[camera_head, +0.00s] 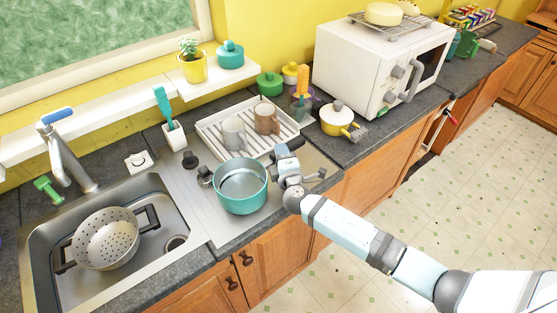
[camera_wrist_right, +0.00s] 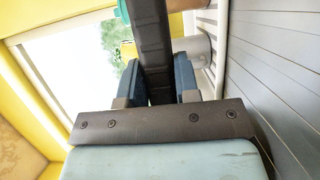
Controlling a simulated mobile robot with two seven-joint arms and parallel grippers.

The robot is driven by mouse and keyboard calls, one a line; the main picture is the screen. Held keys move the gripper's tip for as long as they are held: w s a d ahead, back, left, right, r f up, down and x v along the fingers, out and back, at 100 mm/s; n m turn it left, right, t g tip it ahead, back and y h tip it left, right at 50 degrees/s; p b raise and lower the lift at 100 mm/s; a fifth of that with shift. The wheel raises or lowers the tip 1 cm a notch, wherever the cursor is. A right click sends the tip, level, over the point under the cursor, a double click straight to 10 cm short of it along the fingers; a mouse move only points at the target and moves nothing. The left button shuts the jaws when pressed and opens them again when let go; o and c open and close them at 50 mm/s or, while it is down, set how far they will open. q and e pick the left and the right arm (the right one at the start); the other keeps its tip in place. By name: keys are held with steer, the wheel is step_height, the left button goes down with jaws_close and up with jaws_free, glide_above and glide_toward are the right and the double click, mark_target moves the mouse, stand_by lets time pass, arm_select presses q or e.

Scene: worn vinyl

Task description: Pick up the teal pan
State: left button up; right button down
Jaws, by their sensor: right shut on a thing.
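The teal pan (camera_head: 240,188) is upright and empty, over the steel drainboard right of the sink basin. I cannot tell if its base touches the steel. My right gripper (camera_head: 284,152) is at the pan's right side. In the right wrist view its two blue fingers (camera_wrist_right: 160,85) are shut on a long dark bar, the pan's handle (camera_wrist_right: 150,40). A bit of teal shows at the top of that view. In the head view the arm and gripper hide most of the handle. My left gripper is not in view.
A white dish rack (camera_head: 212,128) with two mugs stands just behind the pan. The sink (camera_head: 135,275) with a grey colander (camera_head: 105,240) is to the left. A lidded yellow pot (camera_head: 338,120) and a white microwave (camera_head: 372,65) stand to the right.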

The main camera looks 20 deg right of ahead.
step_height(320, 180, up, 18)
steer(key=shift+r+p, duration=0.15)
steer(key=shift+p, duration=0.2)
stand_by(1.5)
